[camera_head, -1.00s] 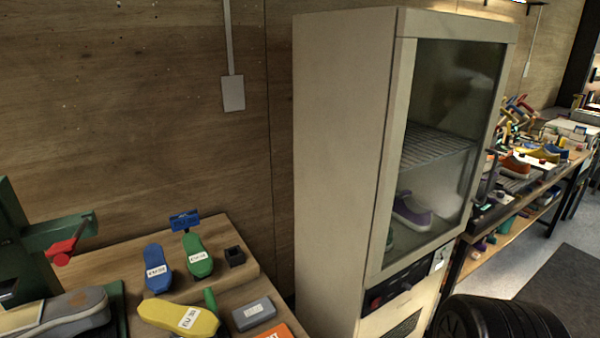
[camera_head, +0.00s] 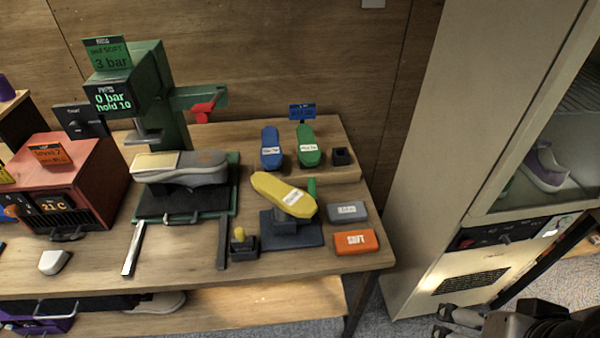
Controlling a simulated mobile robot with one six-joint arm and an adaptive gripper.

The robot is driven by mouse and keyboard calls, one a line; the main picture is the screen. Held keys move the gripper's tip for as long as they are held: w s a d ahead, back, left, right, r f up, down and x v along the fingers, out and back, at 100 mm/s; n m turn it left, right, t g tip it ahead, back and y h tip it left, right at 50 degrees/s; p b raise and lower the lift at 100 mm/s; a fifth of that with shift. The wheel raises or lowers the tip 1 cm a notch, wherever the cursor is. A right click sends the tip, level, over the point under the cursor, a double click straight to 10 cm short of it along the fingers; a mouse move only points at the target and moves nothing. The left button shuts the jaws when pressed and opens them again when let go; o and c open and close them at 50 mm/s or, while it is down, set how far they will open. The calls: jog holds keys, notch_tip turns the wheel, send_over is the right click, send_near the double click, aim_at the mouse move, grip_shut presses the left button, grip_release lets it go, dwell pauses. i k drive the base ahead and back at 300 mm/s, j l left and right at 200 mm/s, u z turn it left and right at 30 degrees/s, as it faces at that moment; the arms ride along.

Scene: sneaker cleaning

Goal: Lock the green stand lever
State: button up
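A dark blue stand (camera_head: 308,236) sits on the workbench and holds a yellow sole (camera_head: 283,195) tilted on top. A small green lever (camera_head: 312,188) stands upright at the stand's right side, by the sole's edge. A green press (camera_head: 172,110) with a red-tipped lever (camera_head: 203,112) on its right arm stands to the left, with a grey shoe (camera_head: 180,168) under its head. My gripper (camera_head: 440,320) is at the bottom right, below and right of the bench. Its two fingers are apart with nothing seen between them.
Blue (camera_head: 271,150) and green (camera_head: 308,150) soles stand behind the stand. Grey (camera_head: 347,211) and orange (camera_head: 356,242) blocks lie to its right. A tall cabinet (camera_head: 420,140) is right of the bench. A red heater box (camera_head: 75,175) is at left.

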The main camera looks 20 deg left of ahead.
aim_at(311, 180)
jog(key=u, duration=1.3)
